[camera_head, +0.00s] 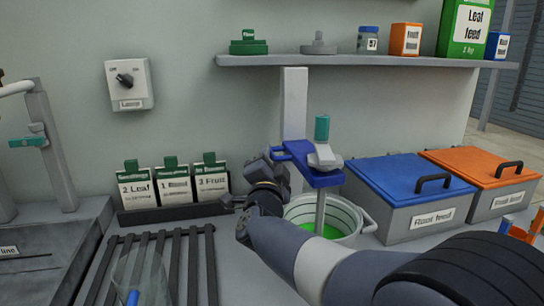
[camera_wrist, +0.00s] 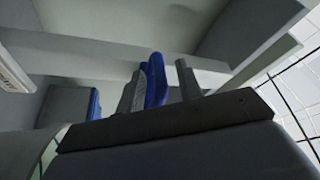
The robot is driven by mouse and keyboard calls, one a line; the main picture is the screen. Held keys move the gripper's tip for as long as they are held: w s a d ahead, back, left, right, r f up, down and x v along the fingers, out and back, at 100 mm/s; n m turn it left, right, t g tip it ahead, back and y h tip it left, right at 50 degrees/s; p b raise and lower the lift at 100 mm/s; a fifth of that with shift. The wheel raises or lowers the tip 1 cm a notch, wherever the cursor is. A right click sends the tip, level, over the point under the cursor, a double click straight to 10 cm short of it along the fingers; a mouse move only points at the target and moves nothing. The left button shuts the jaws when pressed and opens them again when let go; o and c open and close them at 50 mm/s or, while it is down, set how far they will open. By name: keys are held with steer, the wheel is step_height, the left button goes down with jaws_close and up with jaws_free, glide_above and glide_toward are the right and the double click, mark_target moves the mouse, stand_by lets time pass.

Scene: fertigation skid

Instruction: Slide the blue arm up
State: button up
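The blue arm (camera_head: 318,177) is mounted on a pale upright post (camera_head: 294,100). It carries a grey stirrer with a green top (camera_head: 322,128), whose shaft goes down into a white bucket (camera_head: 356,238) with green liquid. My gripper (camera_head: 273,163) is at the left end of the blue arm, partly hiding it. In the wrist view my gripper (camera_wrist: 160,88) has its two grey fingers apart, with a blue part of the arm (camera_wrist: 155,78) showing between them. A gap shows beside the right finger. Whether the left finger touches the blue part I cannot tell.
A shelf (camera_head: 350,61) with bottles and boxes runs above the post. A blue-lidded box (camera_head: 410,190) and an orange-lidded box (camera_head: 485,165) stand at the right. Seed packets (camera_head: 173,188) in a rack and a slatted rack (camera_head: 160,260) are at the left.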

steer(key=shift+x, duration=0.8)
steer(key=shift+c, duration=0.2)
jaws_close()
steer(key=shift+r, duration=0.1)
